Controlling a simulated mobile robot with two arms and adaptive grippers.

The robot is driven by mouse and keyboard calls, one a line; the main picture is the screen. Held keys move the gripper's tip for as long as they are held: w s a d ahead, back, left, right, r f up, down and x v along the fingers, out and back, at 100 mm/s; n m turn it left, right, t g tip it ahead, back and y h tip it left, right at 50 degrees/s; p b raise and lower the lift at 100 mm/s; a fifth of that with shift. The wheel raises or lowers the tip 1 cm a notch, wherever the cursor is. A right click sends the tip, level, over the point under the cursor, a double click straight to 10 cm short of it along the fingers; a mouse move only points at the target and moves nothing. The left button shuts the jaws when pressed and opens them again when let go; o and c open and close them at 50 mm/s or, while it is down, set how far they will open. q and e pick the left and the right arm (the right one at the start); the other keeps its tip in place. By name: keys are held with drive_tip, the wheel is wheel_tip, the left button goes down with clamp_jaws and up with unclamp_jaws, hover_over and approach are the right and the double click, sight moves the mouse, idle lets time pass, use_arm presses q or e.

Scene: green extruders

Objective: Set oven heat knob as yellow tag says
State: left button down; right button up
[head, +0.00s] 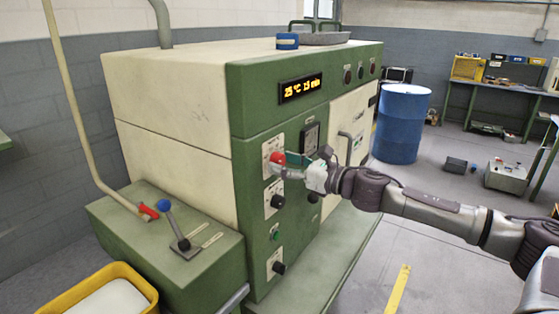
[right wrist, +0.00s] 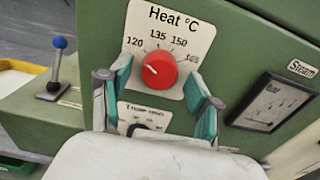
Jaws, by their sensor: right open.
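The red heat knob (right wrist: 159,70) sits on a white plate (right wrist: 144,17) marked "Heat °C" with 120, 135, 150 and a partly hidden higher number. Its small white mark points left, roughly toward the 120 side. In the head view the red knob (head: 277,158) is on the green oven front (head: 255,115). My right gripper (right wrist: 157,82) is open, with one teal-padded finger on each side of the knob; I cannot tell whether they touch it. It also shows at the knob in the head view (head: 291,163). No yellow tag is recognisable. My left gripper is not in view.
A timer knob (head: 277,201) is below, and a steam gauge (right wrist: 262,103) is to the right. A blue barrel (head: 400,124) stands behind my right arm.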

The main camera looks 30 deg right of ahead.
drive_tip(key=shift+s, duration=0.2)
drive_tip(key=shift+c, duration=0.9)
drive_tip(key=c, duration=1)
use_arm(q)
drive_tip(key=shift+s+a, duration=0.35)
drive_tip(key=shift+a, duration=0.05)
use_arm(e)
drive_tip(key=shift+o, duration=0.2)
